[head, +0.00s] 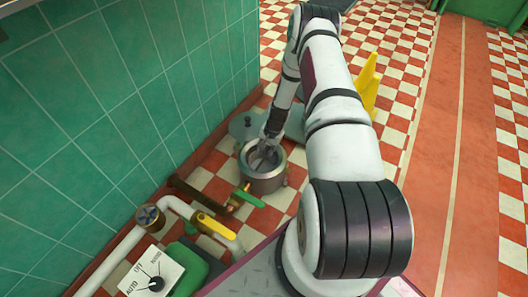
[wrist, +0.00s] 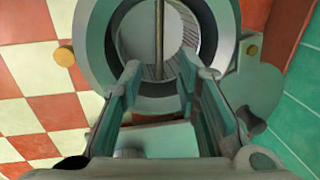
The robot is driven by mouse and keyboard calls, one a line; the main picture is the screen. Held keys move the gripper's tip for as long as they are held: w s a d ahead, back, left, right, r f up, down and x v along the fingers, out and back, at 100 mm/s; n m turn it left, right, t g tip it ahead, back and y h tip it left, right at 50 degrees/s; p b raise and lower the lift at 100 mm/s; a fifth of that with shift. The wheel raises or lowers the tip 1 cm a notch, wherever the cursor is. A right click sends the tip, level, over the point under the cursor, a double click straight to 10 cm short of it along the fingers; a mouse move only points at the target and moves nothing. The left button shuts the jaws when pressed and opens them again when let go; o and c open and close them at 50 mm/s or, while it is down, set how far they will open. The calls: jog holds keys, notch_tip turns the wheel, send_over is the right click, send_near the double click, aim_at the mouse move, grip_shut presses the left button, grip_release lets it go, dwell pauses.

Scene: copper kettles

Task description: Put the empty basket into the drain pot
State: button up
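The round metal drain pot (head: 266,184) stands on the checkered floor beside the green tiled wall; its wide rim (wrist: 94,58) fills the upper part of the wrist view. The basket (wrist: 133,35), with ribbed metal sides and a pale round bottom, shows inside the rim. A thin bar (wrist: 159,38), seemingly its handle, crosses its middle. My gripper (wrist: 160,68) is open above the pot, its fingers on either side of the bar's near end with gaps to both. In the head view my gripper (head: 268,150) hides part of the pot's opening. How deep the basket sits cannot be told.
A grey-green disc (head: 243,124), perhaps a lid, lies behind the pot near the wall. Pipes with a yellow valve handle (head: 214,226) and a green one (head: 249,196) stand in front. A dial box (head: 155,277) is nearer. A yellow floor sign (head: 368,84) stands behind my arm.

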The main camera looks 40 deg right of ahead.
jog(key=w+a+r+n, duration=0.2)
jog(key=r, duration=0.9)
jog(key=w+a+r+n, duration=0.1)
jog(key=a+r+n, duration=0.15)
jog(key=r, duration=0.85)
jog(key=s+a+r+n, duration=0.1)
jog(key=s+a+r, duration=0.3)
jog(key=r, duration=0.6)
jog(key=s+a+r+n, duration=0.2)
jog(key=a+r, duration=0.3)
jog(key=r, duration=0.4)
jog(key=s+a+r+n+g, duration=0.1)
jog(key=s+a+r, duration=0.3)
jog(key=s+r, duration=0.25)
jog(key=s+a+r+n, duration=0.2)
jog(key=s+a+r, duration=0.2)
jog(key=s+r, duration=0.25)
jog(key=s+a+r+n, duration=0.1)
jog(key=s+a, duration=0.1)
jog(key=s, duration=0.8)
jog(key=s+a+r+n, duration=0.1)
jog(key=s+n, duration=0.1)
jog(key=s, duration=0.8)
jog(key=shift+a+g+h, duration=0.35)
jog(key=shift+g+h, duration=0.05)
